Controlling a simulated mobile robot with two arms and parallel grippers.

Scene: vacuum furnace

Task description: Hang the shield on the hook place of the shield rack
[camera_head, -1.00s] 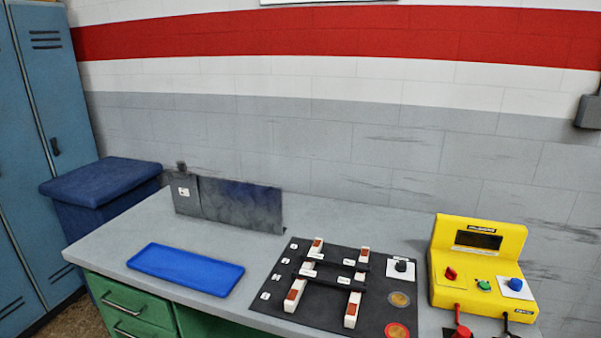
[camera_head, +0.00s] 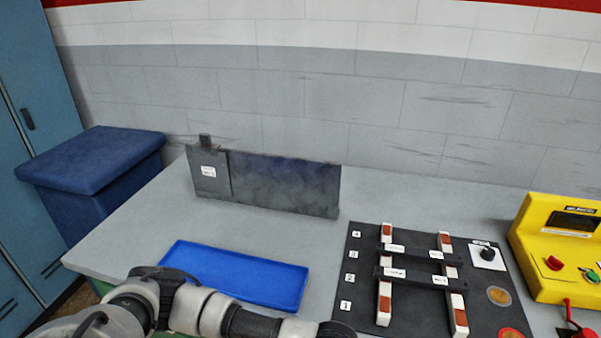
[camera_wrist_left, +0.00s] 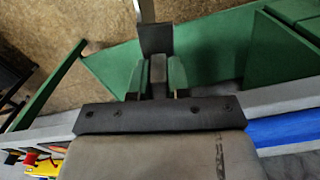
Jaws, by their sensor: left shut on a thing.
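My left arm reaches in from the lower left in the head view, and its gripper is below the frame there. In the left wrist view my left gripper (camera_wrist_left: 155,75) is shut on a thin piece seen nearly edge-on, which looks like the shield (camera_wrist_left: 155,39). The piece has a dark block at the fingertips and a pale strip running up out of the frame. Its full shape is hidden. A dark grey upright panel (camera_head: 280,183) with a labelled left end and short post stands at the back of the bench. It may be the shield rack. No hook is clear. My right gripper is not in view.
The grey bench (camera_head: 130,215) carries a blue tray (camera_head: 238,275), a black board (camera_head: 365,245) with white posts and dark crossbars, and a yellow control box (camera_head: 540,235). A blue bin (camera_head: 95,165) stands left of the bench. Green drawer fronts (camera_wrist_left: 215,45) lie beyond the gripper.

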